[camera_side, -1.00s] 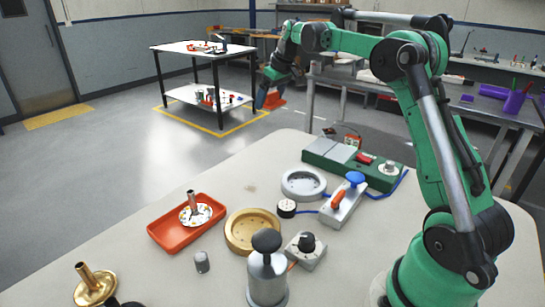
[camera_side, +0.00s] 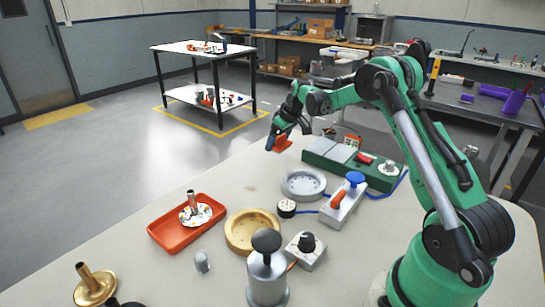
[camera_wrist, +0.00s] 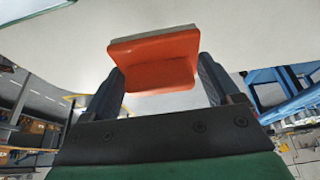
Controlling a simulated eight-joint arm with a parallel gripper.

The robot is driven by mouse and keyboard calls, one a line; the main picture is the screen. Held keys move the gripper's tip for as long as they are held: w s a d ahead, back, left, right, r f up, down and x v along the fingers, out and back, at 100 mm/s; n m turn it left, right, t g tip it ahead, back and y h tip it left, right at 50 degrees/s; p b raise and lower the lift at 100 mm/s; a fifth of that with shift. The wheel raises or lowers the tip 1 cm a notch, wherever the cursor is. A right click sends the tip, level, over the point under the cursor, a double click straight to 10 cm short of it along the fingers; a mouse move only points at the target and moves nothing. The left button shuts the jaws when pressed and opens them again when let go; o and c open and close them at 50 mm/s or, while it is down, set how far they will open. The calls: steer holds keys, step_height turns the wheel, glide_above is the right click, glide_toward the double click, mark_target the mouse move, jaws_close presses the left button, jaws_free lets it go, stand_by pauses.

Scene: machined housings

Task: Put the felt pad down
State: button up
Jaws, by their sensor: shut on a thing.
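The felt pad is an orange block (camera_side: 283,143) with a thin grey layer along one side, which shows in the wrist view (camera_wrist: 155,60). My gripper (camera_side: 274,143) is shut on it, with one dark finger on each side of the block in the wrist view (camera_wrist: 165,85).
Nearer stand a grey ring (camera_side: 303,184), a grey switch block (camera_side: 344,205), a brass ring (camera_side: 252,232) and an orange tray (camera_side: 172,238). The table left of the grey ring is mostly clear.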

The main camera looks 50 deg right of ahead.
mark_target(278, 161)
steer(key=shift+f, duration=2.2)
steer(key=o, duration=1.1)
steer(key=shift+f, duration=0.15)
steer(key=v, duration=1.2)
steer(key=s+a+r, duration=0.2)
steer(key=a+r, duration=0.1)
steer(key=a, duration=0.4)
steer(key=s+a+r, duration=0.2)
steer(key=a, duration=0.5)
steer(key=s+a+t, duration=0.1)
steer(key=s+a, duration=0.2)
steer(key=s+a+f, duration=0.1)
steer(key=s+a, duration=0.2)
steer(key=s+a+f+t, duration=0.1)
steer(key=s+a, duration=0.1)
steer(key=a, duration=0.2)
steer(key=shift+s+f+t, duration=0.1)
steer(key=shift+s+t, duration=0.2)
steer(key=shift+s, duration=0.1)
